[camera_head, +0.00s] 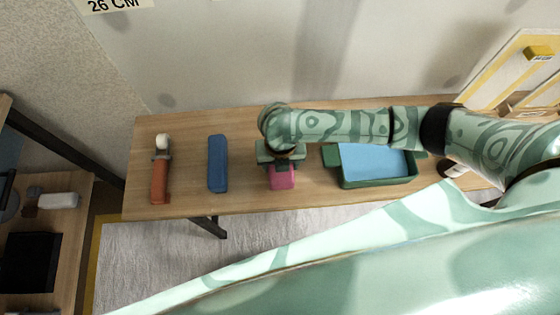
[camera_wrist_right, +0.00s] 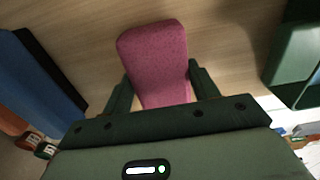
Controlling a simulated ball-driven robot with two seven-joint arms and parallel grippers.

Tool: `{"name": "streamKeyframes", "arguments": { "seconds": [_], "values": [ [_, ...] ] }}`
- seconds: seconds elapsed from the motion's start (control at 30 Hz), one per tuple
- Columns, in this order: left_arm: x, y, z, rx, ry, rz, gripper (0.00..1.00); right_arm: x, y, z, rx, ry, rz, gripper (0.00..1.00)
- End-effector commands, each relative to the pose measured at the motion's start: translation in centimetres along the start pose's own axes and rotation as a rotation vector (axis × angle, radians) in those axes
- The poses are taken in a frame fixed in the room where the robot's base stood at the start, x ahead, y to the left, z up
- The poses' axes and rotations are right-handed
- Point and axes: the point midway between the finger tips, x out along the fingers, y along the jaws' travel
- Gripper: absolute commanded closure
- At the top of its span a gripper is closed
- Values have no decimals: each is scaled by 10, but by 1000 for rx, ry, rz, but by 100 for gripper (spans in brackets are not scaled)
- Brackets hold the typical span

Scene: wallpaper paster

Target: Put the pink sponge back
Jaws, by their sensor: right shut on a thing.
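The pink sponge (camera_head: 283,180) is at the middle of the wooden table, between a blue block and a green tray. My right gripper (camera_head: 280,163) is over it and shut on it. In the right wrist view the pink sponge (camera_wrist_right: 158,62) sits between the two dark green fingers of the gripper (camera_wrist_right: 163,90), with its far end sticking out past them. The wooden tabletop shows beyond it; I cannot tell whether the sponge touches the table. My left gripper is not in view.
The blue block (camera_head: 218,163) lies left of the sponge, and an orange-handled tool (camera_head: 160,178) is farther left. The green tray (camera_head: 380,183) holding something light blue stands to the right. Bare tabletop (camera_head: 190,200) lies between the items. A wall stands behind the table.

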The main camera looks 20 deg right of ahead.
Motion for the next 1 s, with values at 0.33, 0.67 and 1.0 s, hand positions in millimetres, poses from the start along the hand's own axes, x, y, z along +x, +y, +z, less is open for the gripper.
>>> {"name": "streamKeyframes", "arguments": {
  "seconds": [0.33,0.67,1.0],
  "values": [
    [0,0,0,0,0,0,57,0,0,0,0,0,0,19],
    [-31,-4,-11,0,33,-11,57,-57,1,1,-1,-8,3,19],
    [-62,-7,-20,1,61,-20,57,-117,0,0,-1,-3,1,19]
  ]
}}
